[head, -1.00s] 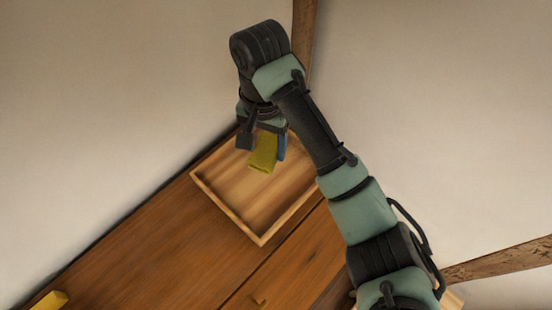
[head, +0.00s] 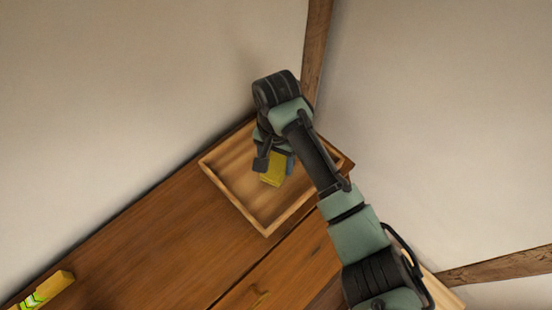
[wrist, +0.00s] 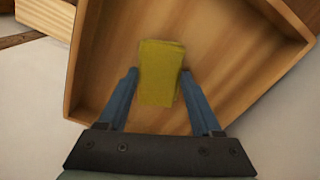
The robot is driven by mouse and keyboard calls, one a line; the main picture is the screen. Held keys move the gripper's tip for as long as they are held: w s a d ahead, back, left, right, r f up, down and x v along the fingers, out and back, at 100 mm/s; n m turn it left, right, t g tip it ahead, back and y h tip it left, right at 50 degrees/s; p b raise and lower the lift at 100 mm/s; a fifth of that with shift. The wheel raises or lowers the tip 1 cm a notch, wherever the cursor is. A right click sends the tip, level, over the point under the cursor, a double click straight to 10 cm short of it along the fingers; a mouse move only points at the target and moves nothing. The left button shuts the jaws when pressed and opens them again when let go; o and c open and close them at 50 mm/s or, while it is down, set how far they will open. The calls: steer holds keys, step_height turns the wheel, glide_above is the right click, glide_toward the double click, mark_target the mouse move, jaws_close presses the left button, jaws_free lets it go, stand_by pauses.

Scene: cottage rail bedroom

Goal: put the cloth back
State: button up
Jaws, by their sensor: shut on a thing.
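A folded yellow cloth (head: 271,173) is held between the fingers of my gripper (head: 274,163). In the wrist view the yellow cloth (wrist: 161,72) sits between the two blue fingers of my gripper (wrist: 163,90), with the tray floor behind it. A shallow wooden tray (head: 243,209) stands on the wooden dresser top at the wall corner. The cloth and fingertips are over or inside the tray; I cannot tell whether the cloth touches its floor. The tray rim also shows in the wrist view (wrist: 76,65). My arm hides the tray's back right part.
The wooden dresser (head: 160,240) has bare top to the left of the tray. A yellow and green object (head: 45,290) lies at its far left. Plain walls and a wooden post (head: 316,50) rise close behind the tray.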

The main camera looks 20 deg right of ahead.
mark_target(276, 163)
steer(key=shift+f, duration=0.15)
steer(key=o, duration=1.3)
step_height(276, 163, up, 12)
steer(key=shift+r+p, duration=0.2)
steer(key=shift+p, duration=0.4)
